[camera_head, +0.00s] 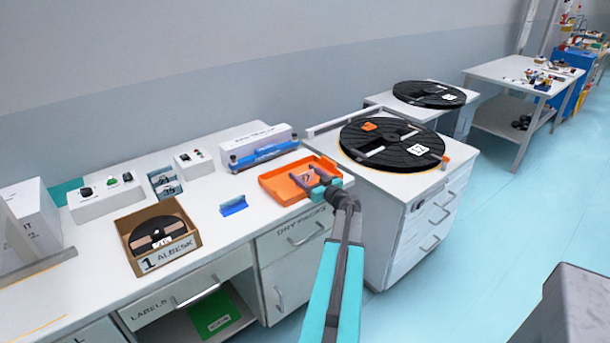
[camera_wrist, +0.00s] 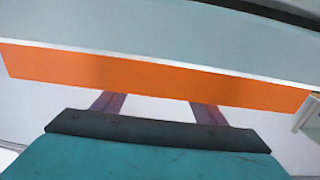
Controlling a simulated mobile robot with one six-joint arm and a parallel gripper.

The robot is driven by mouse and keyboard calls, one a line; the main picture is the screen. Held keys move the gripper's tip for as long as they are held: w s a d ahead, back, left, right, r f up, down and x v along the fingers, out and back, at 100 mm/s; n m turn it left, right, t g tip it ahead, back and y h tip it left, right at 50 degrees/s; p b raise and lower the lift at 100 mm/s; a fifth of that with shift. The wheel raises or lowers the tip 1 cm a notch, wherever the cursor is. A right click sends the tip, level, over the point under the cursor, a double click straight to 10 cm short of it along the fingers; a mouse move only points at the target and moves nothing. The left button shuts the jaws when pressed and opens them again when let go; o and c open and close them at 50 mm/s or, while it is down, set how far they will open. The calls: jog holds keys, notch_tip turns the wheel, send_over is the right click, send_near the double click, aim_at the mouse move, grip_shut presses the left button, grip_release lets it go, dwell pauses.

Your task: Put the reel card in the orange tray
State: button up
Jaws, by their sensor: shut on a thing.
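The orange tray (camera_head: 270,187) sits on the bench top near its right end, close to the front edge. My gripper (camera_head: 314,180) is over the tray's right part and hides some of it. I cannot tell whether the card touches the tray floor. In the wrist view an orange band (camera_wrist: 160,75) crosses the picture beyond my two fingers (camera_wrist: 158,108); the card is not clear there.
Left of the tray lie a blue piece (camera_head: 233,206) and a cardboard box (camera_head: 139,256) holding a black reel. A blue-and-white device (camera_head: 262,148) stands behind the tray. A large black reel (camera_head: 392,145) lies on the cabinet to the right.

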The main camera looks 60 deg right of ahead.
jog(key=shift+f, duration=0.15)
jog(key=o, duration=1)
jog(key=shift+r, duration=0.25)
jog(key=b+v, duration=0.3)
jog(key=v, duration=0.9)
dwell(0.4)
